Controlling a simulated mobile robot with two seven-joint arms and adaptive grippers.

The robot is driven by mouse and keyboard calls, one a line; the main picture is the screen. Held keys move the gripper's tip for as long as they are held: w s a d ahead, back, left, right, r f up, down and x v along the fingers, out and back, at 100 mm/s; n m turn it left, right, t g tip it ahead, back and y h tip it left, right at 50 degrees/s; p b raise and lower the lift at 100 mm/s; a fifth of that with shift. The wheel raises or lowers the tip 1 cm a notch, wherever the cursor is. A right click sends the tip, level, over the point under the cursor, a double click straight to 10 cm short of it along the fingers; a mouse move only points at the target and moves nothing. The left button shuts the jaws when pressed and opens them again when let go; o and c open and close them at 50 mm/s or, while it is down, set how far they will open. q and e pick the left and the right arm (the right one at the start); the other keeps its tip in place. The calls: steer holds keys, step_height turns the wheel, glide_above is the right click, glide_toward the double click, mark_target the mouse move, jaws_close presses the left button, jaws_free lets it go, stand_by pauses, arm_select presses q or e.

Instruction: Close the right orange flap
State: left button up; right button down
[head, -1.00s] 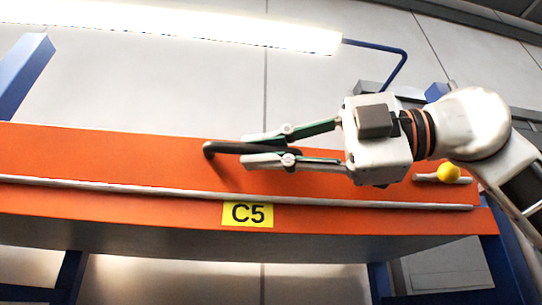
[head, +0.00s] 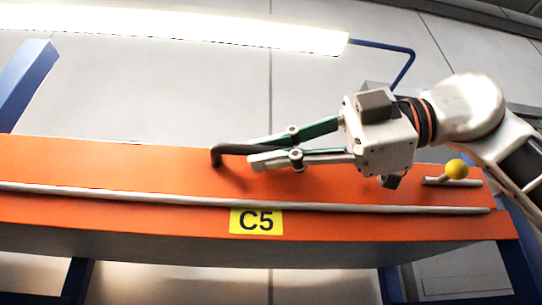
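The orange flap (head: 90,165) spans the head view as a long panel with a grey strip along it. A black bent handle (head: 228,151) stands out from its face near the middle. My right gripper (head: 262,154) comes in from the right, its two fingers on either side of the handle's bar. The fingers are a little apart with the bar between them; whether they press on it is hard to tell. My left gripper is not in view.
A yellow label "C5" (head: 256,221) is on the lower orange edge. A yellow ball knob (head: 456,169) on a light lever sits at the right end. Blue posts (head: 28,82) stand at the sides, and a bright lamp (head: 180,28) hangs above.

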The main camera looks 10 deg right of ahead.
steer(key=c, duration=2.1)
jaws_free()
steer(key=shift+r, duration=0.1)
steer(key=v, duration=1.2)
